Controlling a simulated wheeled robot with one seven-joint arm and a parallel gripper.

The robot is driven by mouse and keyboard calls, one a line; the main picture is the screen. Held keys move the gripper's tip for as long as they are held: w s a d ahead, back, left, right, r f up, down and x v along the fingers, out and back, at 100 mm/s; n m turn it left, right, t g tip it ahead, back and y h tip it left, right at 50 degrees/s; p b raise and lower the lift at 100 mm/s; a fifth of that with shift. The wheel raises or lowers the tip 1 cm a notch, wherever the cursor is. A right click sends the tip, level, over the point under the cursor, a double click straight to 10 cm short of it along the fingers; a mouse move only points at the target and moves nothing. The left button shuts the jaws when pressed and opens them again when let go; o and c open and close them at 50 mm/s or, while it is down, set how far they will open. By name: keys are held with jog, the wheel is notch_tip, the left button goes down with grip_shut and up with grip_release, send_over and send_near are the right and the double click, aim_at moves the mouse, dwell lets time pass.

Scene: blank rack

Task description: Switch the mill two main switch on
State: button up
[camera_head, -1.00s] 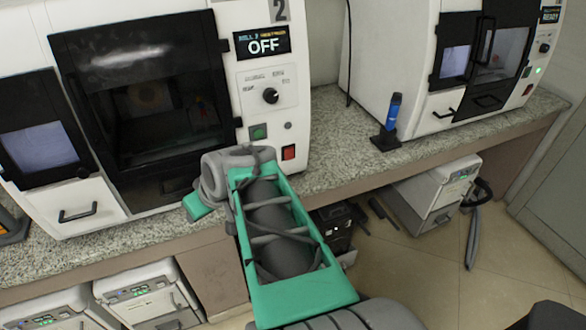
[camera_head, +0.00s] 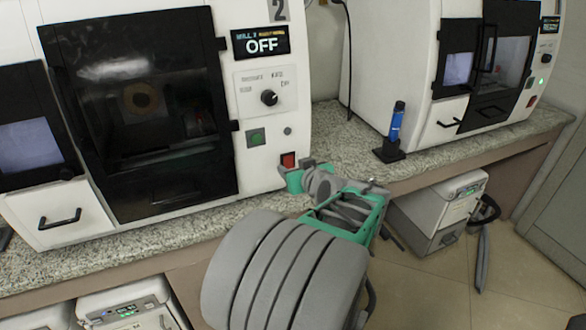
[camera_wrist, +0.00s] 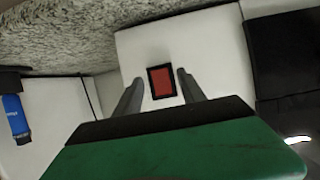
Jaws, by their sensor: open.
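Mill two (camera_head: 210,205) is the white machine at the left, with a "2" at its top and a display (camera_head: 261,43) reading OFF. Its red rocker switch (camera_head: 288,160) sits low on the front panel, below the green button (camera_head: 256,138). In the wrist view the red switch (camera_wrist: 162,82) in its black frame lies between my two fingers. My gripper (camera_wrist: 160,88) is open and empty, facing the panel. In the head view my gripper (camera_head: 293,177) is just below and beside the switch. I cannot tell whether the fingers touch the panel.
A rotary knob (camera_head: 269,97) is above the green button. A second white mill (camera_head: 395,70) stands at the right. A blue tool in a black stand (camera_head: 397,122) is on the granite counter (camera_head: 340,135) between the mills. White units stand under the counter.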

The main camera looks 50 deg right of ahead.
jog(key=shift+w+d+f, duration=0.15)
jog(key=shift+w, duration=0.15)
jog(key=shift+c, duration=0.2)
grip_shut()
